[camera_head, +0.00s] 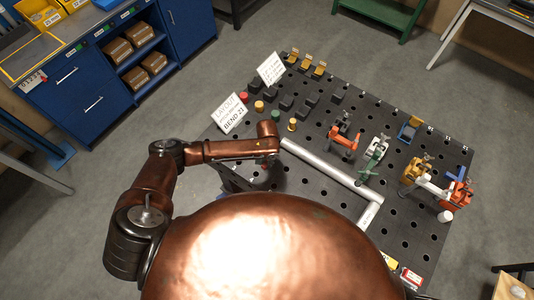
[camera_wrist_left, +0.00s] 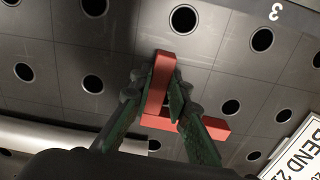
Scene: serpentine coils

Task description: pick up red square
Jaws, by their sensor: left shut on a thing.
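The red square (camera_wrist_left: 160,78) is an L-shaped piece, seen in the left wrist view over the dark perforated table top (camera_wrist_left: 65,50). My left gripper (camera_wrist_left: 163,98) is shut on one leg of it, with the green-sided fingers on either side. The other leg extends to the right behind a finger. I cannot tell whether the square touches the table. In the head view my left gripper (camera_head: 240,179) is dark and low over the table's left part, below my copper arm. The square is mostly hidden there. My right gripper is not in view.
A silver tube (camera_head: 318,163) lies across the table near the left gripper. Orange (camera_head: 343,136) and green (camera_head: 375,157) clamps stand beside it. A "BEND 21" sign (camera_head: 230,113), small coloured knobs and dark blocks are behind the arm.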

